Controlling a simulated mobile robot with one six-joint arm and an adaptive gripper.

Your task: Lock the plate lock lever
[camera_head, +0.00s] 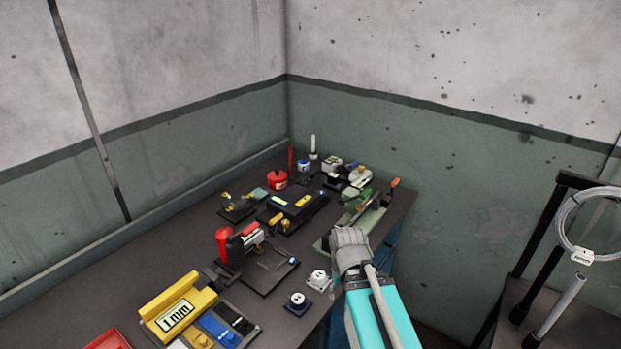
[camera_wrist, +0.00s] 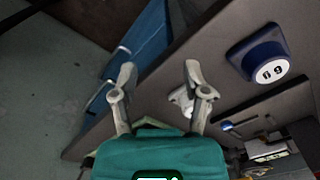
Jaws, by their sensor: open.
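I cannot tell for sure which part is the plate lock lever. A black press-like device with a red cylinder (camera_head: 223,243) stands on the bench, with a thin metal rod over its dark base plate (camera_head: 267,280). A small blue-tipped part (camera_wrist: 228,126) shows on a dark plate in the wrist view. My gripper (camera_wrist: 160,75) is open and empty, its fingers apart over the bench's edge. A white-based knob (camera_head: 319,280) lies near it and is partly behind one finger in the wrist view (camera_wrist: 182,99).
A blue-based dial (camera_head: 298,302) sits beside the white-based knob; it also shows in the wrist view (camera_wrist: 262,60). A yellow block marked "1 mm" (camera_head: 178,308) is at the front left. Several tools crowd the far bench. Blue drawers (camera_wrist: 150,45) are under the bench.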

